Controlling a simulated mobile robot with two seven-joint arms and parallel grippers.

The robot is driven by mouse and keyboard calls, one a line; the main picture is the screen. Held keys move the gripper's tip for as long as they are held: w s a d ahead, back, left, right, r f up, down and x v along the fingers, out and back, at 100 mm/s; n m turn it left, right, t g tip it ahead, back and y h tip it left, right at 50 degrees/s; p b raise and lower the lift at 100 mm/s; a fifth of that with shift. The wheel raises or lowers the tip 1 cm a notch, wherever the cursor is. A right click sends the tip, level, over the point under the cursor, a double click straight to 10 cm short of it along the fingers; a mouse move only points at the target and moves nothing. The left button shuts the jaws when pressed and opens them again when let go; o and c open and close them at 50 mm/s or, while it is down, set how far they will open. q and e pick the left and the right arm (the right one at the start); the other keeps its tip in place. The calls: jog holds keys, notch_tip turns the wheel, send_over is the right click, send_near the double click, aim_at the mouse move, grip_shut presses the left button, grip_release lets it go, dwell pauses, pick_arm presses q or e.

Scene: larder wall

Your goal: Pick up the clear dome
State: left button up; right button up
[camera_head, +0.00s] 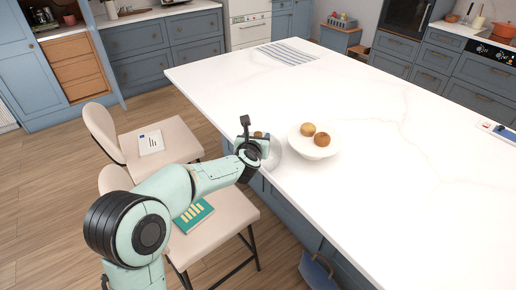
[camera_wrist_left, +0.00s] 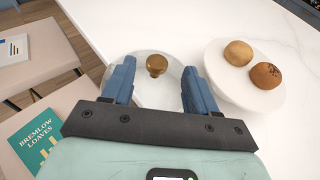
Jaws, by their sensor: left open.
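The clear dome (camera_wrist_left: 150,92) is a see-through cover with a round brass knob (camera_wrist_left: 156,65) on top. It rests on the white island near its edge. In the head view the dome (camera_head: 275,152) is partly hidden by my left gripper (camera_head: 262,143). In the left wrist view the blue fingers of my left gripper (camera_wrist_left: 158,68) are open, one on each side of the knob, with gaps visible. I cannot tell how far above the knob they are. My right gripper is not in view.
A white stand (camera_head: 314,152) with two bread rolls sits just right of the dome. The island top (camera_head: 400,180) is mostly clear, with a striped cloth (camera_head: 287,53) at the far end. Chairs (camera_head: 165,140) holding a booklet and a green book stand along the left side.

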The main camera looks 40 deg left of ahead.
aim_at(258, 133)
pick_arm(q)
jog(key=x, duration=0.5)
jog(key=shift+a+f+p, duration=0.15)
jog(key=shift+f+p, duration=0.15)
jog(key=shift+p, duration=0.1)
jog(key=shift+s, duration=0.1)
grip_shut()
